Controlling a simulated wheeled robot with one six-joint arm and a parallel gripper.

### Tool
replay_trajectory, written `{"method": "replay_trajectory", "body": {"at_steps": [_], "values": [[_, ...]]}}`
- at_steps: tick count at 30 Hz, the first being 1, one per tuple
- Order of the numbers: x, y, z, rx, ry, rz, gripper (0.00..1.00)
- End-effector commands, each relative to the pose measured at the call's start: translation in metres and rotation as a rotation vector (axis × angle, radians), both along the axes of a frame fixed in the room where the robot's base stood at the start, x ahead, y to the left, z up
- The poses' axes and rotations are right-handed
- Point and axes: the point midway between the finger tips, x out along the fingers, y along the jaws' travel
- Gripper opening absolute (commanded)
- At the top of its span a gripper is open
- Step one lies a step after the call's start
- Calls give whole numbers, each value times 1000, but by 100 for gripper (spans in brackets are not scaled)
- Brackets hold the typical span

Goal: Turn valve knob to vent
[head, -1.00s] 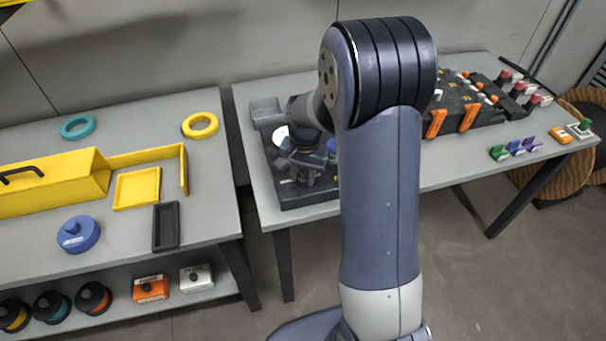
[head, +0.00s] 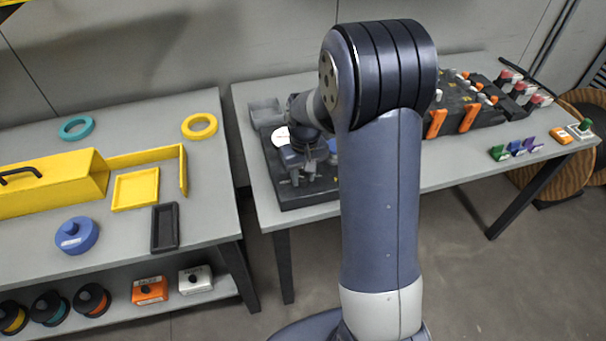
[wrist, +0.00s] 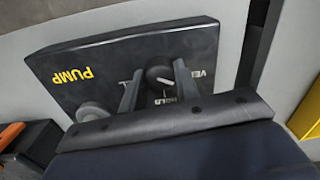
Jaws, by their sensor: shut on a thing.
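The valve knob (wrist: 159,77) is a dark round knob with a pale pointer mark, on a dark panel (wrist: 110,52) with yellow "PUMP" lettering. Pale "VENT" and "HOLD" lettering shows beside the knob, partly covered by my fingers. My gripper (wrist: 157,82) is shut on the knob, with one finger on either side of it. In the head view my gripper (head: 304,176) points down over the same dark unit (head: 290,197) on the right-hand table. The knob itself is hidden there by the gripper.
A grey round part (wrist: 90,112) sits on the panel left of the knob. On the right-hand table, a dark unit with orange levers (head: 467,117) stands beyond my arm. The left table holds a yellow box (head: 50,185) and a blue spool (head: 77,235).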

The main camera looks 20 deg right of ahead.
Motion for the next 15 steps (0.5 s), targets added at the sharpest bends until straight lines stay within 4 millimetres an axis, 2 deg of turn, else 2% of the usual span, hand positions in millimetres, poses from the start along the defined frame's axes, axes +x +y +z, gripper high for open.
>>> {"method": "replay_trajectory", "body": {"at_steps": [15], "values": [[1,0,1,0,-2,37,8]]}}
